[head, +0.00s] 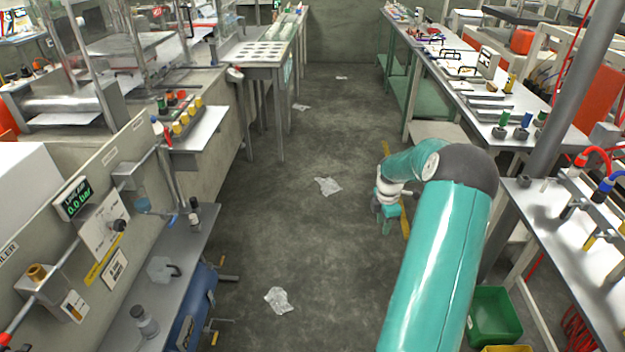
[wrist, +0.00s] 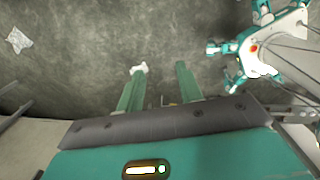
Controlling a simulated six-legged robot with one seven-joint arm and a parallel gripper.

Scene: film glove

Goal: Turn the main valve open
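A black knob (head: 118,225) sits on a white plate on the slanted panel (head: 140,140) at the left in the head view. It may be the main valve; its label is too small to read. Above it a display (head: 75,197) marked line air reads 0.0 bar. My gripper (head: 388,222) hangs over the aisle floor at the right, far across from the panel. In the wrist view my gripper (wrist: 160,88) has its two teal fingers apart, with only floor visible between them. The knob does not show in the wrist view.
A grey shelf (head: 165,262) with small items and a blue tank (head: 198,305) lie below the panel. Crumpled sheets (head: 328,186) lie on the open aisle floor. Benches (head: 480,90) line the right side, with a grey post (head: 575,90) and a green bin (head: 492,312) near my arm.

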